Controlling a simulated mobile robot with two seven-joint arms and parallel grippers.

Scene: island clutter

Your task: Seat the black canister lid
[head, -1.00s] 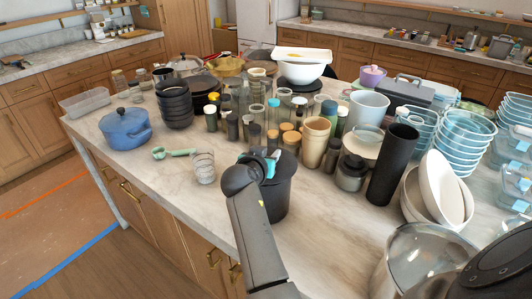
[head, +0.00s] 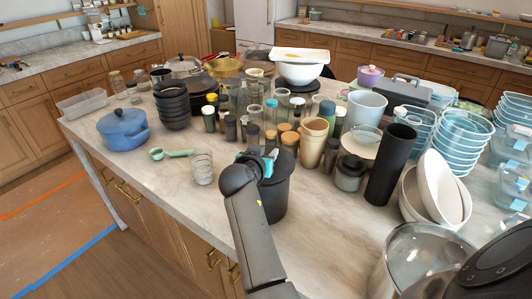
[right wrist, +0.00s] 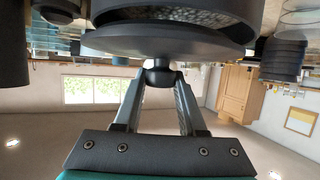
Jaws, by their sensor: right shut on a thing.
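The black canister (head: 274,197) stands upright near the island's front edge. My right gripper (right wrist: 160,76) is shut on the round knob of the black lid (right wrist: 150,44). In the right wrist view, which is upside down, the lid lies across the canister's mouth (right wrist: 240,30). A gap beside the lid shows speckled dark contents (right wrist: 190,17), so the lid is not flush with the rim all round. In the head view my right gripper (head: 270,162) is over the canister top and hides most of the lid. My left gripper is not in view.
Jars and bottles crowd behind the canister, with a beige cup (head: 313,142) and a tall black cylinder (head: 389,165) to the right. A ribbed glass (head: 202,168) and green scoop (head: 175,153) lie left. White bowls (head: 443,188) stand right.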

